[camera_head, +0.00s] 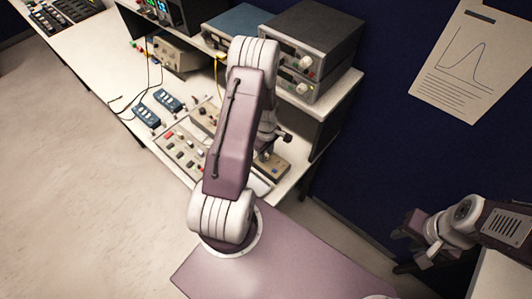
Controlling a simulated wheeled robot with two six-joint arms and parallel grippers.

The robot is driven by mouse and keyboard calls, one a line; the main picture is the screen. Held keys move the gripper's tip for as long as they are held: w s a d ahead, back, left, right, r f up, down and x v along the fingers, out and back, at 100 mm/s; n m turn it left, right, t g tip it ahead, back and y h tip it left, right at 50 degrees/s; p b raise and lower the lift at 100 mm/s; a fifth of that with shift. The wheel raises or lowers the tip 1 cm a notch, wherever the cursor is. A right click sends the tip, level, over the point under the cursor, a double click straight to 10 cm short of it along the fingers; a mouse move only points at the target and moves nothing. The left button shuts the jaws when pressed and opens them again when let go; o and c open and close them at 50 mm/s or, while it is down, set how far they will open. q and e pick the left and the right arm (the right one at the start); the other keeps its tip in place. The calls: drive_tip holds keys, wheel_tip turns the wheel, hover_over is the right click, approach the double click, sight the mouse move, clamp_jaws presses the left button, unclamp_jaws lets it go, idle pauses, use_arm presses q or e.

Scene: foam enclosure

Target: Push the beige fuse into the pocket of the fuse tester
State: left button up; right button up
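My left arm reaches up from the lower middle and folds down over the bench. Its gripper (274,143) is small and dark, partly behind the arm, near a tan box (272,166) at the bench's front right. I cannot tell whether its fingers are open or what they touch. The tan box may be the fuse tester, but its pocket is not readable. A light panel (183,147) with several small red, green and white parts lies to the left. I cannot pick out the beige fuse. My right gripper (408,236) is dark and far from the bench, at the right.
The white bench (128,98) carries blue multi-socket blocks (146,116), instruments and cables. A grey instrument stack (312,45) stands at the back right. A dark blue wall (390,120) with a paper chart (472,55) closes the right side. Floor at left is clear.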

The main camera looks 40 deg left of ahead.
use_arm(q)
drive_tip(key=shift+r, duration=0.1)
